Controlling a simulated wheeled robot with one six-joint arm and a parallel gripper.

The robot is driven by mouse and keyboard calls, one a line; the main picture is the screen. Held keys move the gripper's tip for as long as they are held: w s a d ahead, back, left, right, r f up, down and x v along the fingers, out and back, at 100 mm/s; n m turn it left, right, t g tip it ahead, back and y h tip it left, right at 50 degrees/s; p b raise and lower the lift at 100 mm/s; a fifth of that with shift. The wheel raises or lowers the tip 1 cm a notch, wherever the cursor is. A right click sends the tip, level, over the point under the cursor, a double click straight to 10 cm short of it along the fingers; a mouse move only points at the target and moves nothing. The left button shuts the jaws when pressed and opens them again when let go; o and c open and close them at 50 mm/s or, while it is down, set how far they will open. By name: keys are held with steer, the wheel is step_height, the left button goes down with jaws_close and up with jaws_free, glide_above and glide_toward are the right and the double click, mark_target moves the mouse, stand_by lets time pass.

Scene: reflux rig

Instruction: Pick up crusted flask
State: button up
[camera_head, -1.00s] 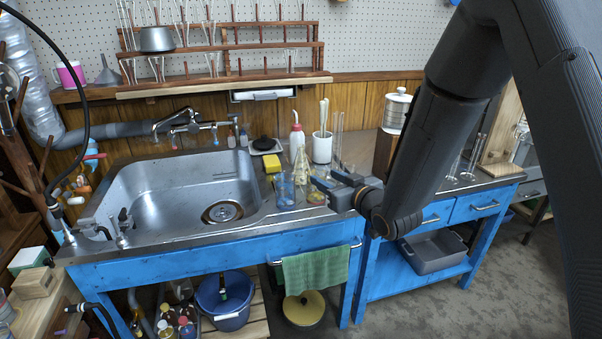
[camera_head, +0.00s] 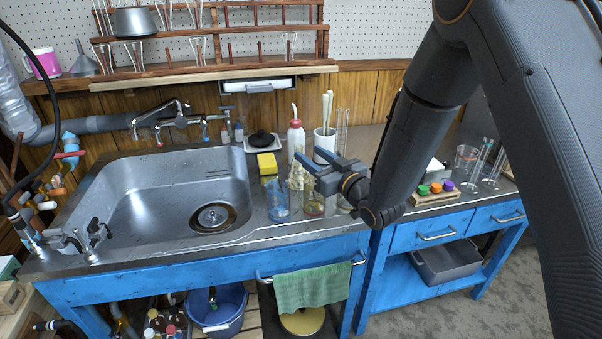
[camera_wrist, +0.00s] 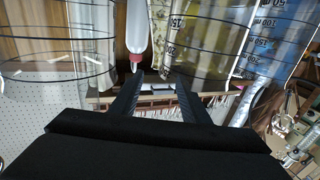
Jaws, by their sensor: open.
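A glass vessel with a brown-yellow stained base (camera_head: 314,204) stands on the metal counter right of the sink; it seems to be the crusted flask. My gripper hides its upper part. The wrist view shows a yellow-tinted graduated glass (camera_wrist: 205,40) just beyond the fingers, seemingly the same vessel. A clear conical flask (camera_head: 296,178) with a yellowish tint stands behind and left.
A blue-tinted beaker (camera_head: 277,203) stands close on the left, by the sink (camera_head: 130,195). Coloured caps (camera_head: 436,188) sit right of my arm.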

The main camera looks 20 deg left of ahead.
mark_target(301, 148)
steer(key=x, duration=0.5)
steer(key=shift+w+d+f+p, duration=0.1)
steer(key=shift+w+f+p, duration=0.1)
steer(key=shift+f+p, duration=0.2)
jaws_close()
